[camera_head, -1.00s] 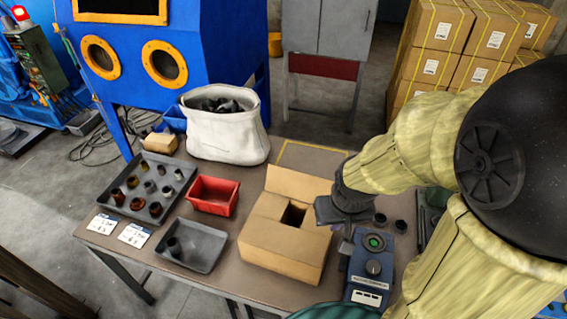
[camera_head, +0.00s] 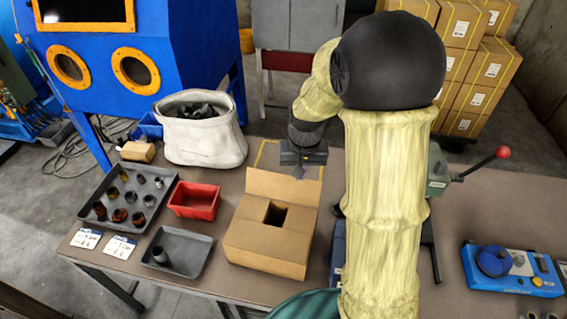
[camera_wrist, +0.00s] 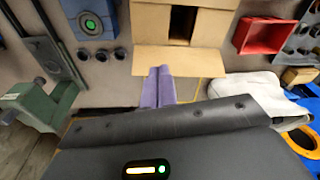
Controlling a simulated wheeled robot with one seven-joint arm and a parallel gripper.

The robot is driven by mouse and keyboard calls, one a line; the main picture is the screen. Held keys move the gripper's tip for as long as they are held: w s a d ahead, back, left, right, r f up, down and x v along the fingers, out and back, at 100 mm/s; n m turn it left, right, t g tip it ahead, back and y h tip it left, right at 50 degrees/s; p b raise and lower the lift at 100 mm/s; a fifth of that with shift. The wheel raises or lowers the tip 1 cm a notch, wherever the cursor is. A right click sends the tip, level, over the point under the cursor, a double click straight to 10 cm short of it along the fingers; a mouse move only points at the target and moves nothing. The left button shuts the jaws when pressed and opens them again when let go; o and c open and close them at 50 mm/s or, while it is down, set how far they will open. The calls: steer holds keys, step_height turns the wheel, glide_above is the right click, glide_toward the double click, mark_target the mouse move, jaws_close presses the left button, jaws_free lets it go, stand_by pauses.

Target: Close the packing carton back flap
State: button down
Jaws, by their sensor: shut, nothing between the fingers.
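The brown packing carton (camera_head: 265,250) stands on the table. Its back flap (camera_head: 283,187) is raised and leans back from the rear edge; the other flaps lie folded in, leaving a small dark opening (camera_head: 275,214) in the top. My gripper (camera_head: 299,172) is behind the back flap, toward its right end, and is shut and empty. In the wrist view, the purple fingers (camera_wrist: 158,72) reach the flap's outer edge, and the flap (camera_wrist: 195,61) spreads beyond them toward the carton (camera_wrist: 215,28). I cannot tell whether the fingertips touch the flap.
A red bin (camera_head: 194,200) and grey trays (camera_head: 178,262) stand left of the carton. A white sack (camera_head: 203,145) stands at the back left. A green press with a red-knobbed lever (camera_head: 480,166) and a blue device (camera_head: 510,270) are to the right.

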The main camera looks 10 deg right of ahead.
steer(key=m+g+p, duration=0.1)
steer(key=p, duration=0.2)
glide_above(282, 187)
steer(key=d, duration=0.3)
steer(key=w+f+m+g+p, duration=0.1)
steer(key=w+f+m+p, duration=0.1)
steer(key=w+f, duration=0.2)
steer(key=w, duration=0.3)
steer(key=shift+d+f+p, duration=0.15)
steer(key=shift+f+p, duration=0.2)
steer(key=shift+f, duration=0.05)
steer(key=shift+w, duration=0.15)
steer(key=s+a+f+p, duration=0.2)
steer(key=s+f+p, duration=0.2)
steer(key=f+p, duration=0.4)
steer(key=shift+f, duration=0.15)
